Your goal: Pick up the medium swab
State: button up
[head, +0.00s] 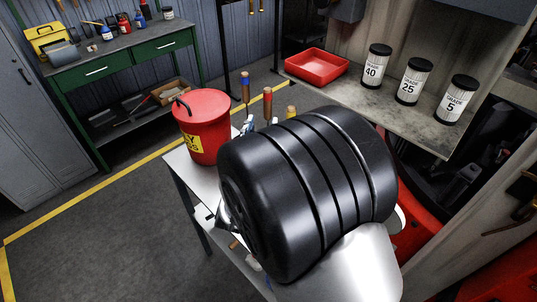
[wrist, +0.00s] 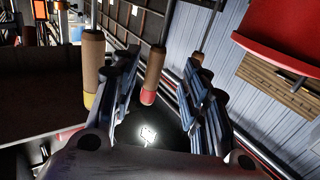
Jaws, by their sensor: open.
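Three upright swabs with wooden handles and coloured ends stand behind my arm in the head view: a left one (head: 246,88), a middle one (head: 268,104) and a yellow-ended one (head: 291,112). No size marks are readable; the middle one is likely the medium swab. In the wrist view, a red-ended swab (wrist: 154,75) shows between the spread fingers of my gripper (wrist: 158,100), with visible gaps to both. The yellow-ended swab (wrist: 92,68) is outside the left finger. A brown-ended swab (wrist: 197,56) is partly hidden behind the right finger. My arm hides most of my gripper in the head view.
A red lidded bin (head: 205,130) stands close left of the swabs on a pale table (head: 180,170); its red shape also shows in the wrist view (wrist: 285,35). A shelf at right holds a red tray (head: 316,66) and three grade jars (head: 414,82).

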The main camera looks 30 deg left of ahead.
aim_at(267, 117)
jog(key=x, duration=0.1)
jog(key=b+x, duration=0.1)
jog(key=x, duration=0.3)
jog(key=shift+w+d+f, duration=0.1)
jog(key=shift+d+f, duration=0.15)
jog(key=shift+w+a+r, duration=0.1)
jog(key=shift+w+a, duration=0.05)
jog(key=shift+c, duration=0.2)
grip_shut()
